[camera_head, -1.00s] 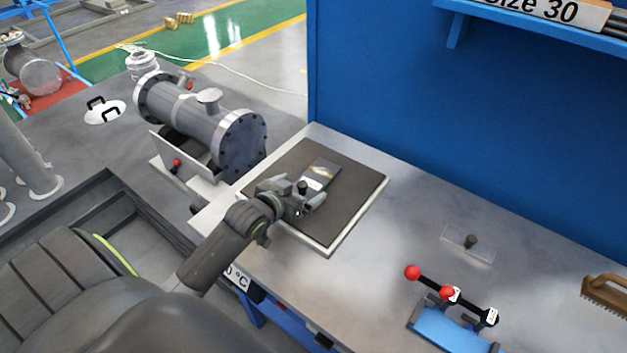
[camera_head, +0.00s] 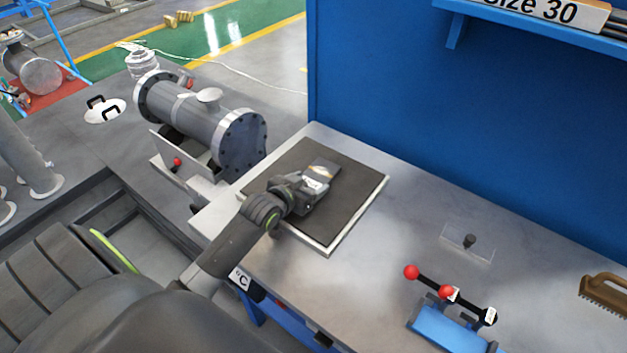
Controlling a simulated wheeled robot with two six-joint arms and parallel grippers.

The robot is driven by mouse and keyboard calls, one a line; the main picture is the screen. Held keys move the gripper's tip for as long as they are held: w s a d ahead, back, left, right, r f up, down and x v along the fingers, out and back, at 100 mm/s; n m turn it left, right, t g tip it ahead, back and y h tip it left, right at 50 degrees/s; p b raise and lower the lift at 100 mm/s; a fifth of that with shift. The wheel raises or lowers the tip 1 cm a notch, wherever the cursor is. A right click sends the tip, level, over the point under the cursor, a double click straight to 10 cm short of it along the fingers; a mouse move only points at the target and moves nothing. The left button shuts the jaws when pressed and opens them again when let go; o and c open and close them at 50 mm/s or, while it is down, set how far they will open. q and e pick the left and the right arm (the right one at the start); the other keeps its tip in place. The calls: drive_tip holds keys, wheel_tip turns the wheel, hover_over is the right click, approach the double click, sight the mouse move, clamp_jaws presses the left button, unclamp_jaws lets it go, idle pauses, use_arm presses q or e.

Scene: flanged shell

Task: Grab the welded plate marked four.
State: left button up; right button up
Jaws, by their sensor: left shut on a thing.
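The welded plate (camera_head: 323,168) is a small grey plate with a golden-brown weld streak and a pale label. It is over the dark mat (camera_head: 351,190) on the workbench. My left gripper (camera_head: 312,186) is shut on the near end of the plate and covers part of it. The mark on the label is too small to read. I cannot tell whether the plate is touching the mat. My right gripper is not in view.
A blue clamp with red-knobbed levers (camera_head: 432,282) stands at the front right of the bench. A clear plate with a dark knob (camera_head: 468,242) and a brown brush (camera_head: 606,291) lie nearby. A flanged grey shell (camera_head: 205,122) stands at left. A blue panel (camera_head: 450,120) rises behind.

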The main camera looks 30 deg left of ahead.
use_arm(q)
drive_tip(key=c, duration=0.9)
drive_tip(key=shift+w+r, duration=0.1)
drive_tip(key=shift+r, duration=0.15)
clamp_jaws()
